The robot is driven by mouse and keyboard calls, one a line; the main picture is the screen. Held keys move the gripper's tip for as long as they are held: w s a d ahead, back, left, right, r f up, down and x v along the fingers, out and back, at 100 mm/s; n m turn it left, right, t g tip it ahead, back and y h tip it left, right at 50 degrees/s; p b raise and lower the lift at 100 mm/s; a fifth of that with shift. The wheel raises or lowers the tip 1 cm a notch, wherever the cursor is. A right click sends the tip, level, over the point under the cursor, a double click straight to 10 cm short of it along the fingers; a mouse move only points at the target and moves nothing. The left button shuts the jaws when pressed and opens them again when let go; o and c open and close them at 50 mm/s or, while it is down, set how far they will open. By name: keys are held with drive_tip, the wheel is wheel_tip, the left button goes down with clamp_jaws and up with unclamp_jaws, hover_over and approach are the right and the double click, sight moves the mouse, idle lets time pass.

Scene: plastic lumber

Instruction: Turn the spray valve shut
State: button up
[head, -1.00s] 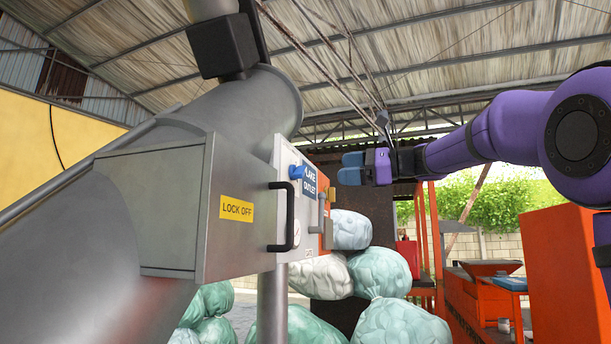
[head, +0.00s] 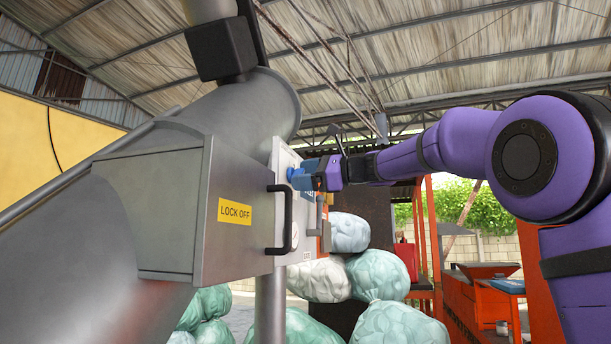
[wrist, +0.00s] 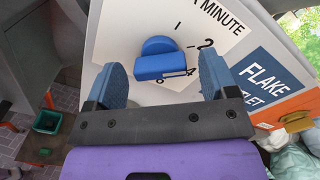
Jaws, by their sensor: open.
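The spray valve is a blue knob (wrist: 160,62) on a white dial panel (wrist: 118,45) with printed numbers and the words "A MINUTE". In the wrist view the knob has a flat-sided, rounded grip and a slotted mark at its lower edge. My gripper (wrist: 163,75) is open, with one blue finger to each side of the knob in the picture; contact cannot be told. In the head view my gripper (head: 308,174) is close in front of the panel's upper part and covers most of the knob.
In the head view, a grey box marked "LOCK OFF" (head: 235,212) with a black handle (head: 283,220) stands left. Stuffed bags (head: 378,275) are piled behind.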

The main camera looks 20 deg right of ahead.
drive_tip(key=shift+c, duration=0.4)
drive_tip(key=c, duration=0.9)
drive_tip(key=shift+o, duration=0.2)
drive_tip(key=shift+n, duration=0.3)
drive_tip(key=n, duration=0.9)
drive_tip(key=shift+f+n, duration=0.1)
drive_tip(key=shift+n, duration=0.2)
drive_tip(key=o, duration=0.9)
